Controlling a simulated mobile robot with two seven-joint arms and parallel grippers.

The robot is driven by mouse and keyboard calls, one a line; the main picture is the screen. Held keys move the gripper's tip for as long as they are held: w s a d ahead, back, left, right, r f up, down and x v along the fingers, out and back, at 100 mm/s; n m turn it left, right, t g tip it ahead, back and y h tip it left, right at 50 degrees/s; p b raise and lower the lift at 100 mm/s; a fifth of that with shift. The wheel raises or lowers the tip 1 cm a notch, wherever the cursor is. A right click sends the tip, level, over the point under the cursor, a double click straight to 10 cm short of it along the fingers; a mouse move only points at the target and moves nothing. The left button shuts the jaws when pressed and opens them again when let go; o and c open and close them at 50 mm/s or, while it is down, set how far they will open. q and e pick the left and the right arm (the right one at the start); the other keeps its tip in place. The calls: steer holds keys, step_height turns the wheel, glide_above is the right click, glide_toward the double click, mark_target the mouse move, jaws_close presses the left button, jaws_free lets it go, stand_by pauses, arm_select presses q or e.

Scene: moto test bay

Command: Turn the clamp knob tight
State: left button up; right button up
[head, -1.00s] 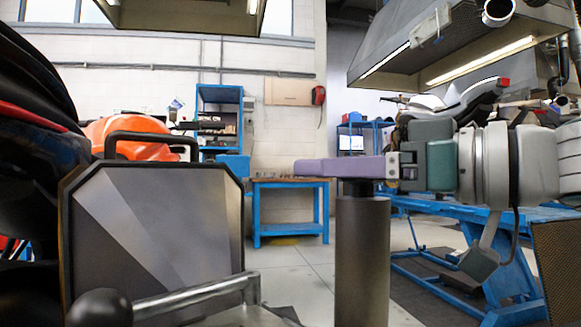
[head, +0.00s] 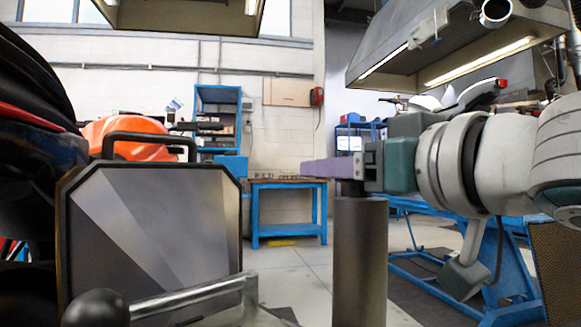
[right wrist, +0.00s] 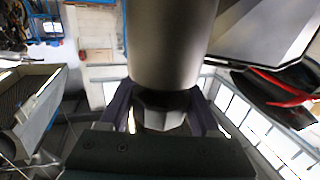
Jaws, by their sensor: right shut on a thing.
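The clamp knob (right wrist: 163,108) is dark and faceted, at the end of a thick grey cylindrical post (right wrist: 170,40). In the head view the post (head: 360,265) stands upright right of centre, and a small dark part of the knob (head: 351,188) shows on its top. My right gripper (head: 328,168) comes in level from the right, its purple fingers at the knob. In the right wrist view my right gripper (right wrist: 160,112) has one finger on each side of the knob and is shut on it. My left gripper is not in view.
A grey panel with a black frame (head: 150,230) stands left of the post, with a metal lever with a black ball (head: 97,308) before it. A blue workbench (head: 288,190) stands behind. A blue lift (head: 505,265) is at the right. Floor between post and panel looks clear.

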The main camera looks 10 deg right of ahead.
steer(key=shift+s+d+f+m+g+h+b, duration=0.1)
steer(key=shift+d+m+g+h+b, duration=0.35)
steer(key=shift+m+h, duration=1.95)
steer(key=shift+s+d+m+g+h+b, duration=0.1)
steer(key=shift+d+m+g+h+b, duration=0.4)
steer(key=shift+m+h, duration=1.85)
steer(key=shift+s+d+f+m+g+h+b, duration=0.15)
steer(key=shift+d+m+g+h, duration=0.6)
steer(key=shift+h, duration=3)
steer(key=shift+a+r+m, duration=0.15)
steer(key=shift+a+m, duration=0.05)
steer(key=shift+m, duration=0.2)
steer(key=o, duration=1.4)
steer(key=shift+c, duration=0.2)
steer(key=shift+r, duration=0.15)
